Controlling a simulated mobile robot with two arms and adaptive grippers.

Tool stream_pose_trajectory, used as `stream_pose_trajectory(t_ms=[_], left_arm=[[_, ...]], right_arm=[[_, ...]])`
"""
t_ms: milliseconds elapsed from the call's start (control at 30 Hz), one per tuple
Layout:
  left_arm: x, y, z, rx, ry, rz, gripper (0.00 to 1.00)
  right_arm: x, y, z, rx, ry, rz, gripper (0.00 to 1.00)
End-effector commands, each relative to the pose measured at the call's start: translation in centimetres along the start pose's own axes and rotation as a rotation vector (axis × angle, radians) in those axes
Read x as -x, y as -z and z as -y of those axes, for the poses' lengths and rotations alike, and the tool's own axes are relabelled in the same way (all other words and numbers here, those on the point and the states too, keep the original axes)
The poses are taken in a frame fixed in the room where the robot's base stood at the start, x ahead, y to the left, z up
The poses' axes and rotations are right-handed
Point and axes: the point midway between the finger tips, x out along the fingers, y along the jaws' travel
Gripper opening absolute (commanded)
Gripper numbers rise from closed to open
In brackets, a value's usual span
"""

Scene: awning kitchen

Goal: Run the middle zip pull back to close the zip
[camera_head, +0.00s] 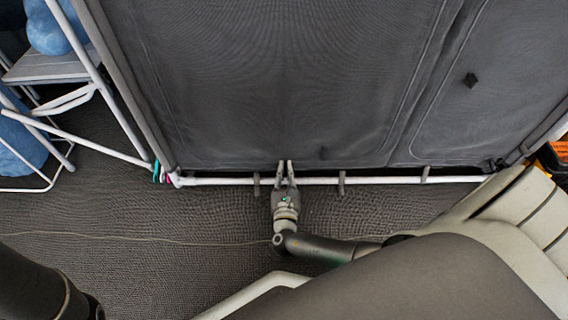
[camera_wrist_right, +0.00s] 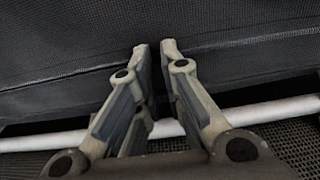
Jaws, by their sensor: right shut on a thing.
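A dark grey mesh fabric panel (camera_head: 270,80) fills the upper middle of the head view, with seams running along it. Its lower edge lies by a white rail (camera_head: 380,180). My right gripper (camera_head: 285,164) reaches up across the rail to this lower edge. In the right wrist view, the fingertips of my right gripper (camera_wrist_right: 154,46) are close together at a seam (camera_wrist_right: 85,79) in the fabric. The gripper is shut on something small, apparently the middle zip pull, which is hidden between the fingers. My left gripper is out of view.
A white folding rack (camera_head: 95,150) with blue bundles (camera_head: 48,28) stands at the left. A light slatted seat (camera_head: 535,205) and an orange item (camera_head: 560,148) are at the right. A thin cord (camera_head: 130,238) crosses the woven floor.

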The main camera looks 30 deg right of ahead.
Motion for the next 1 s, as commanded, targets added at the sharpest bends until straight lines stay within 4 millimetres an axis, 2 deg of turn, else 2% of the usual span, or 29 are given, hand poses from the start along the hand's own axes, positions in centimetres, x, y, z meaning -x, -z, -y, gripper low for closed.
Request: stream_pose_trajectory(t_ms=[300,333,500,833,1000], left_arm=[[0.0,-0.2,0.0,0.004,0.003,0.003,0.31],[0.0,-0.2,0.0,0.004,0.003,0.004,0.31],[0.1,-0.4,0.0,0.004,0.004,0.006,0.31],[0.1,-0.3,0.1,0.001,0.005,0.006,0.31],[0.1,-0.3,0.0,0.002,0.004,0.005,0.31]], right_arm=[[-0.2,-0.2,-0.6,-0.006,-0.011,0.002,0.00],[-0.2,-0.2,-0.6,-0.006,-0.011,0.002,0.12],[-0.1,-0.2,-0.5,-0.005,-0.010,0.002,0.31],[-0.1,-0.2,-0.3,-0.004,-0.007,0.001,0.31],[-0.1,-1.1,-0.3,-0.006,-0.005,0.001,0.31]])
